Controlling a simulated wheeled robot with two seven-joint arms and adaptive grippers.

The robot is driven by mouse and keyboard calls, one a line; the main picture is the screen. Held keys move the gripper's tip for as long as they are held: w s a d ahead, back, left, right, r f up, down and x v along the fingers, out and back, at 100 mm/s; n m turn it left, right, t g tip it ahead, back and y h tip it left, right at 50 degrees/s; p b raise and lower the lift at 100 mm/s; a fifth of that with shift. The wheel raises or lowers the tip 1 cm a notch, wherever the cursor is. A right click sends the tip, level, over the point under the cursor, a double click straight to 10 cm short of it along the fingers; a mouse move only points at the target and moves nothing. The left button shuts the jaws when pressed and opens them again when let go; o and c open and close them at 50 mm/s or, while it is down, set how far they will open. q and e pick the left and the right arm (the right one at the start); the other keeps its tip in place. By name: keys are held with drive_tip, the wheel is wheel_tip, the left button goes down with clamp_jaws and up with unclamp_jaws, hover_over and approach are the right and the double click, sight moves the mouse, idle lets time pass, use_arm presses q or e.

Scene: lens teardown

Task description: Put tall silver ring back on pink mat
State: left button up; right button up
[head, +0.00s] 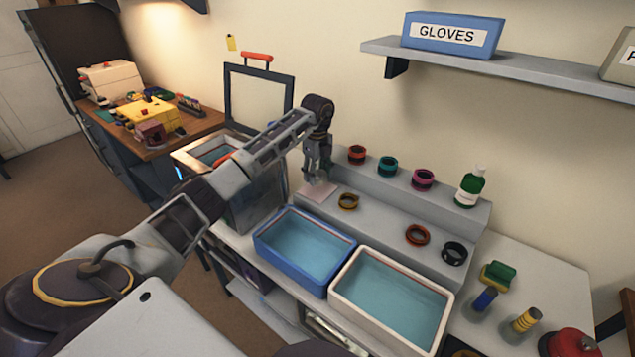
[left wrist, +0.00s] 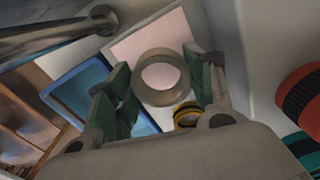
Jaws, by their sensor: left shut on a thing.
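The tall silver ring (left wrist: 163,98) is held between the green-padded fingers of my left gripper (left wrist: 160,85), which is shut on it. The pink mat (head: 319,193) lies on the lower step at the left end of the stepped stand. In the left wrist view the mat (left wrist: 138,43) shows behind the ring and through its opening. In the head view my left gripper (head: 317,172) is over the mat, pointing down, and largely hides the ring. I cannot tell whether the ring touches the mat. My right gripper is not in view.
A yellow-brown ring (head: 348,201) sits just right of the mat. Red (head: 356,155), teal (head: 387,167) and pink (head: 423,180) rings stand on the upper step. A blue tub (head: 304,249) and a white tub (head: 390,302) stand in front; a glass-sided tank (head: 256,199) stands left.

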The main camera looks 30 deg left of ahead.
sight(317, 189)
use_arm(q)
drive_tip(key=shift+f, duration=0.1)
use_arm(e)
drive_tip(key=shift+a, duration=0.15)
use_arm(q)
drive_tip(key=shift+f, duration=1.75)
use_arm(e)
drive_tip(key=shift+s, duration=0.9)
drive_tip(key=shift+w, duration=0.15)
use_arm(q)
drive_tip(key=shift+f, duration=0.1)
drive_tip(key=o, duration=1)
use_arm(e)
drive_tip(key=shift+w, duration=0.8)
